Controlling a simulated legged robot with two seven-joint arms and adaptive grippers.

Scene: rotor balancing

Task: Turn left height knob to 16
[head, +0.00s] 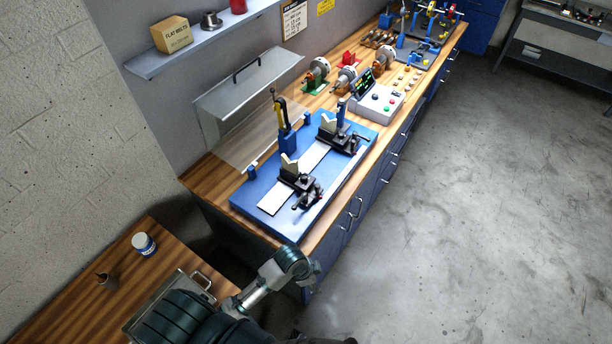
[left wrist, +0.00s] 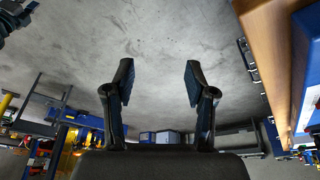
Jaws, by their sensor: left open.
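The balancing machine's blue base (head: 247,198) lies on the wooden bench in the head view. Its near support (head: 289,166) and far support (head: 328,124) each have a pale upright block and black clamps and handles. A dark knob-like part (head: 306,199) sits at the near support's front; I cannot tell which part is the left height knob, nor read any scale. My left gripper (left wrist: 159,80) is open and empty in the left wrist view, with the floor behind its fingers. In the head view my left arm ends near the bench's front corner; its fingers are not clear. My right gripper is out of view.
A clear guard with a grey hood (head: 250,85) stands behind the machine. A control box (head: 378,103) and several rotors are farther along the bench. A side table (head: 75,285) holds a white jar (head: 144,244). The floor (head: 450,220) to the right is clear.

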